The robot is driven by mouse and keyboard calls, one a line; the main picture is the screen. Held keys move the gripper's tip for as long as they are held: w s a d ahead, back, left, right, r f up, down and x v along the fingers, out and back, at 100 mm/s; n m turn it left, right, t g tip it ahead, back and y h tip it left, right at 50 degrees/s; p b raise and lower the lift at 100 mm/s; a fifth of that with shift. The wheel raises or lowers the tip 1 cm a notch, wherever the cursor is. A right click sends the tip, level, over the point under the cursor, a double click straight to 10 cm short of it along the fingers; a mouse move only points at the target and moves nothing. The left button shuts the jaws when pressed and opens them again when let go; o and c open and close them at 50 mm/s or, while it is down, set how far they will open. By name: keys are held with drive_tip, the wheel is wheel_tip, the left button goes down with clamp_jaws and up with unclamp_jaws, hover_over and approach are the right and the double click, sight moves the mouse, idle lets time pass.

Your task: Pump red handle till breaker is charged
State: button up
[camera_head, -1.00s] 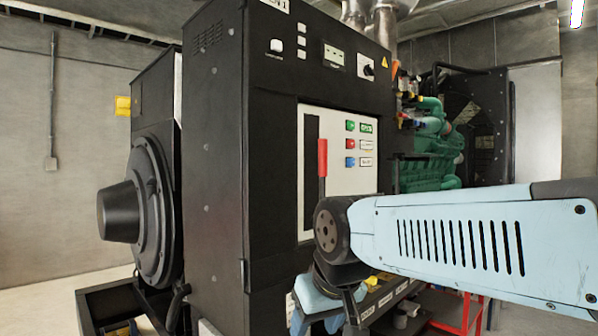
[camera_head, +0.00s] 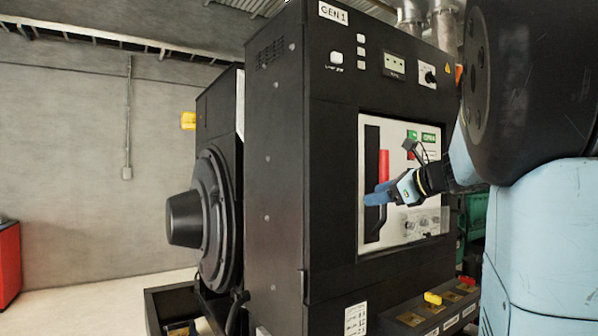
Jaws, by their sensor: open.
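The red handle (camera_head: 383,165) stands upright beside a dark vertical slot on the white breaker panel (camera_head: 400,132), on the front of the black cabinet marked GEN 1 (camera_head: 335,13). My gripper (camera_head: 368,198) is in front of the panel, at the height of the handle's lower end, and points left. It covers the lower part of the handle. I cannot tell whether it touches the handle. Its jaws are open. A green button (camera_head: 412,135) and a red one (camera_head: 410,156) show on the panel; my arm hides the area below them.
My arm fills the right side. A ledge (camera_head: 430,312) with yellow and red items juts out below the panel. The generator's round black end (camera_head: 212,220) sticks out at left. A red cabinet (camera_head: 8,262) stands far left.

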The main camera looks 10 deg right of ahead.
sight(384, 170)
drive_tip(key=w+d+r+m+t, duration=0.2)
drive_tip(key=d+r+m+t, duration=0.3)
drive_tip(key=d, duration=0.5)
drive_tip(key=shift+m+g+h, duration=0.4)
drive_tip(key=shift+g, duration=0.1)
drive_tip(key=x, duration=0.9)
drive_tip(key=shift+w+d+r, duration=0.1)
drive_tip(key=shift+d+r, duration=0.05)
drive_tip(key=shift+r, duration=0.2)
drive_tip(key=shift+c, duration=0.2)
